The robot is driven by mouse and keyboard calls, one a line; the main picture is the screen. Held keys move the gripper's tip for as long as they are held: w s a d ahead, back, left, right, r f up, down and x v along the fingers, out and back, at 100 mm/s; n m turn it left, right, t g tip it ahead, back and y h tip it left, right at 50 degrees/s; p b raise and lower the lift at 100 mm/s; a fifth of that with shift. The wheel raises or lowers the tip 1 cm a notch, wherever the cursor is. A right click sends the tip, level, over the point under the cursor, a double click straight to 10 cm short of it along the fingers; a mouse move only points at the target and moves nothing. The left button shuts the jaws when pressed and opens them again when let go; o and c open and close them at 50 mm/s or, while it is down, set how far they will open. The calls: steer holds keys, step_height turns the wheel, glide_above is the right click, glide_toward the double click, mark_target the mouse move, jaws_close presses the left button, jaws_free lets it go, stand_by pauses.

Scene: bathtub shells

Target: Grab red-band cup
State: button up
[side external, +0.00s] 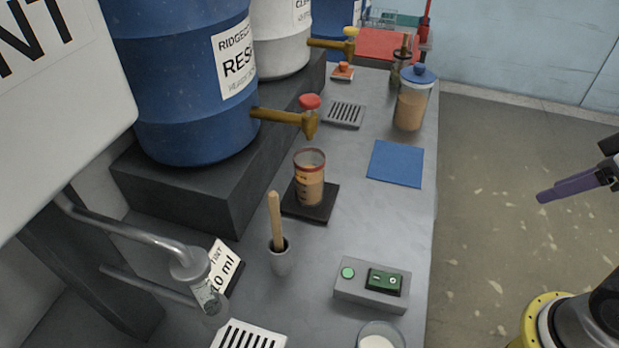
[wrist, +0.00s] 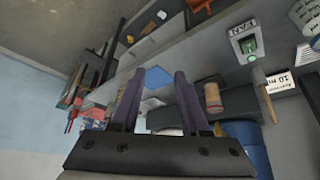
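The red-band cup (side external: 310,178) is a clear cup with a red band at its rim and tan liquid inside. It stands upright on a dark square pad (side external: 289,204) below a brass tap. In the wrist view, which looks upside down, the cup (wrist: 213,97) is right of my fingers. My gripper (side external: 541,197) is at the right edge of the side view, beyond the bench edge and well away from the cup. In the wrist view its purple fingers (wrist: 159,73) are spread apart with nothing between them.
A blue-lidded jar (side external: 410,103) and a flat blue mat (side external: 396,163) lie farther along the bench. A wooden stick in a small grey pot (side external: 280,262) and a button box (side external: 371,285) are nearer. The tap (side external: 283,118) juts out from a blue barrel (side external: 190,90).

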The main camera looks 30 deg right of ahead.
steer(key=o, duration=0.8)
steer(key=w+a+r+n+t+y, duration=0.1)
steer(key=w+a+r+n+t, duration=0.15)
steer(key=w+r, duration=0.65)
steer(key=n+g+y, duration=0.2)
steer(key=n+g, duration=0.3)
glide_above(324, 162)
steer(key=s+d, duration=0.1)
steer(key=s, duration=0.1)
step_height(324, 162, down, 14)
steer(key=shift+t, duration=0.25)
steer(key=x, duration=0.6)
steer(key=shift+w+d+f, duration=0.15)
steer(key=shift+d+f, duration=0.1)
steer(key=shift+f, duration=0.2)
steer(key=shift+x, duration=3.2)
